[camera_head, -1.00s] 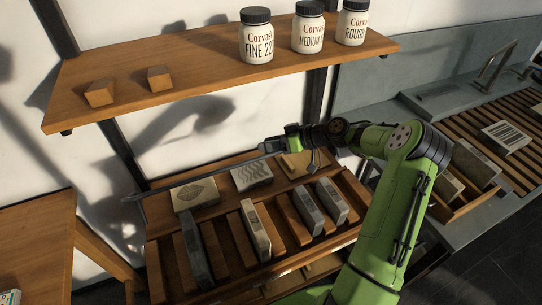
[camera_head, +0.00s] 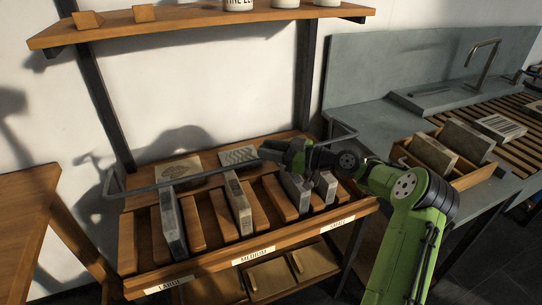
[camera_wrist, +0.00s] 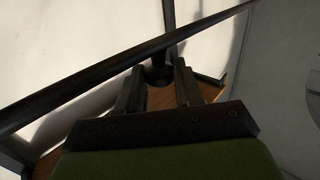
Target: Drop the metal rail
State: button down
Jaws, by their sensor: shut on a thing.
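The metal rail (camera_head: 215,176) is a thin grey bar with bent ends. It stretches roughly level across the slotted wooden rack in the head view, passing in front of the stones at the rack's back. My gripper (camera_head: 268,152) is shut on it, right of its middle. In the wrist view the rail (camera_wrist: 70,98) runs as a dark diagonal bar past the tips of my gripper (camera_wrist: 158,82). The exact grip contact is dark there. The rail appears held above the rack; I cannot tell whether it touches anything.
The wooden rack (camera_head: 215,268) holds several upright stone slabs between dividers and flat stones at the back. A shelf (camera_head: 190,27) with jars and wooden blocks hangs above. A grey sink counter (camera_head: 385,119) with a box of slabs stands right. A wooden table (camera_head: 25,215) is at left.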

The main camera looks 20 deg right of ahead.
jog(key=shift+s, duration=0.1)
dwell(0.3)
jog(key=c, duration=0.8)
grip_release()
jog(key=shift+o, duration=0.2)
jog(key=p+v, duration=0.2)
jog(key=v, duration=1.3)
jog(key=shift+s+d+f, duration=0.15)
jog(key=shift+s+d, duration=0.1)
jog(key=shift+d, duration=0.1)
